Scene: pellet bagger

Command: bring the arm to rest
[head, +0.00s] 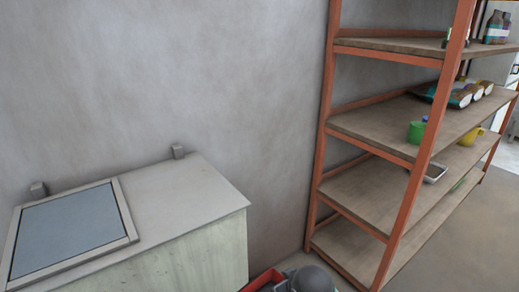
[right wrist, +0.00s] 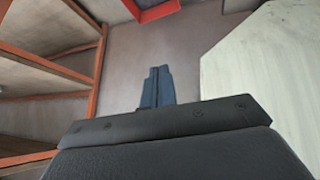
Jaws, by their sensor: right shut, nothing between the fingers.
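My right gripper (right wrist: 158,74) shows in the right wrist view, with its two dark fingers together and nothing between them. The fingers point toward the grey floor, and no object touches them. The gripper sits between the orange-framed shelf on the left and the pale cabinet on the right of that view. My left gripper is in neither view. The head view shows no gripper fingers.
A pale cabinet (head: 185,200) with a framed grey-blue panel (head: 70,232) stands at the left against the wall. An orange-framed shelf (head: 380,125) holding bags, bottles and cups stands at the right. A red-edged object (right wrist: 155,10) lies near the cabinet.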

